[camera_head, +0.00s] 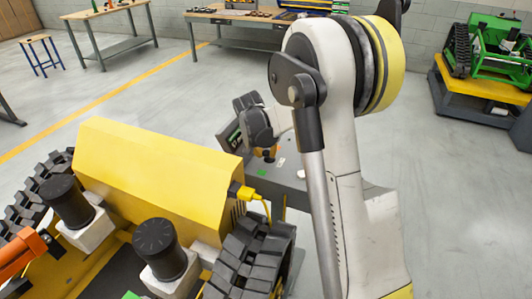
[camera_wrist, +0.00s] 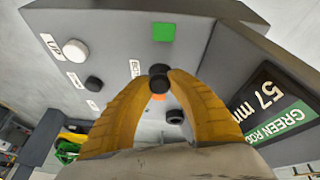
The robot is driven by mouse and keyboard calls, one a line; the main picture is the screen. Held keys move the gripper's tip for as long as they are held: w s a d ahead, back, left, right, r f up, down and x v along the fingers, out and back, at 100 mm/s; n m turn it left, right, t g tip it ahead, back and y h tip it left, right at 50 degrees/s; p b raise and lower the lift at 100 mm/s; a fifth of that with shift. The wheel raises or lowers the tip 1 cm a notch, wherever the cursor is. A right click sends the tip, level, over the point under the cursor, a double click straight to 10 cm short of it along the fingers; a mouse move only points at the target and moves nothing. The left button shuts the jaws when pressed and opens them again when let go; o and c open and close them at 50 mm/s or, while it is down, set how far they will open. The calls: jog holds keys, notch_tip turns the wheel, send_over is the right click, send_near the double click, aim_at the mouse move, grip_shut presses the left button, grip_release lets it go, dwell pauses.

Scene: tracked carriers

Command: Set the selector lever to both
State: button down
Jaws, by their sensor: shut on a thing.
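The selector lever (camera_wrist: 159,82) shows a dark knob between my fingertips in the wrist view. My gripper (camera_wrist: 159,76) has its two yellow fingers closed together on this knob. The lever stands on a grey control panel (camera_wrist: 110,22). A small label (camera_wrist: 135,68) beside the lever is partly covered by a finger, and its word cannot be read. I cannot tell which setting the lever points to. In the head view my gripper (camera_head: 268,153) is low over the panel, and my arm hides much of that area.
The panel also carries a white button (camera_wrist: 75,49) near an "UP" label, black knobs (camera_wrist: 94,83), a green square (camera_wrist: 163,32) and a display (camera_wrist: 275,105) reading 57 mm. A yellow tracked carrier (camera_head: 150,170) stands close at left. Benches (camera_head: 237,17) line the wall.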

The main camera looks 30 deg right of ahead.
aim_at(270, 159)
jog(key=shift+w+d+r, duration=0.15)
jog(key=shift+d+r, duration=0.05)
jog(key=shift+w+d+r+g+y+p, duration=0.2)
jog(key=shift+w+d+g+y+p, duration=0.15)
jog(key=shift+g+y+p, duration=0.35)
jog(key=shift+w+d+g+y+p, duration=0.35)
jog(key=shift+g+y, duration=0.2)
jog(key=shift+y, duration=0.2)
jog(key=shift+w+d+g+y+p, duration=0.25)
jog(key=shift+d+g+y, duration=0.25)
jog(key=shift+y, duration=0.25)
jog(key=c, duration=1.2)
grip_release()
jog(key=shift+r, duration=0.1)
jog(key=r, duration=0.8)
jog(key=w+r, duration=0.1)
jog(key=r, duration=0.2)
jog(key=shift+d+r, duration=0.35)
jog(key=shift+r, duration=0.05)
